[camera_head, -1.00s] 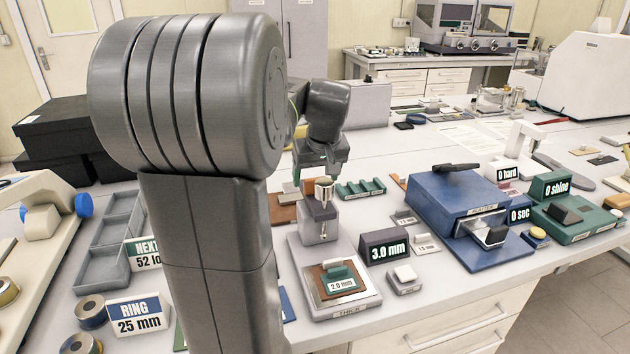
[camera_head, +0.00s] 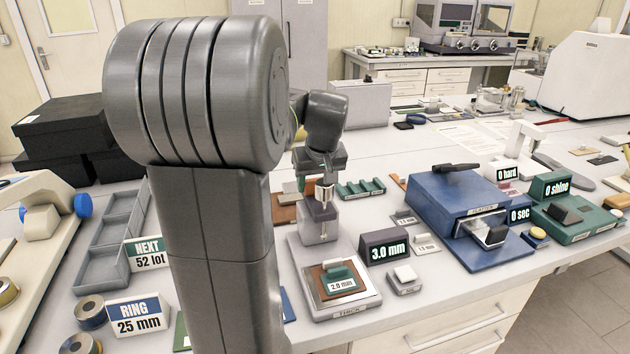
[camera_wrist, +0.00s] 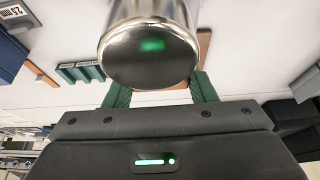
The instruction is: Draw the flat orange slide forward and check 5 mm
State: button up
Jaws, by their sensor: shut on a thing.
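My gripper (camera_head: 322,172) holds a shiny metal cylinder (camera_head: 325,193) above or at a small grey block (camera_head: 318,230); whether they touch is unclear. In the wrist view the cylinder (camera_wrist: 150,45) fills the top middle, between the two green fingers of my gripper (camera_wrist: 160,88). A flat orange-brown slab (camera_head: 283,208) lies on the bench behind, partly hidden by my arm; in the wrist view an orange-brown slab (camera_wrist: 204,45) shows behind the cylinder. I cannot tell whether this is the orange slide.
A thickness plate (camera_head: 350,308) bears a brown piece with a 2.0 mm tag, in front of the grey block. A green rack (camera_head: 360,189) stands behind. A blue box tester (camera_head: 465,190) is at right. Grey trays (camera_head: 100,265) and a RING 25 mm sign (camera_head: 138,316) are at left.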

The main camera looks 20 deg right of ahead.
jog(key=s, duration=0.8)
jog(key=s+b, duration=0.1)
jog(key=s, duration=0.3)
jog(key=shift+a, duration=0.3)
jog(key=o, duration=1.4)
jog(key=shift+s, duration=0.2)
jog(key=shift+w, duration=0.1)
send_near(333, 212)
jog(key=s+r, duration=0.1)
jog(key=r, duration=0.1)
jog(key=s+a+r, duration=0.1)
jog(key=s+r, duration=0.1)
jog(key=s+a+r, duration=0.1)
jog(key=s+r, duration=0.1)
jog(key=r, duration=0.1)
jog(key=shift+s+p, duration=0.2)
jog(key=shift+p, duration=0.1)
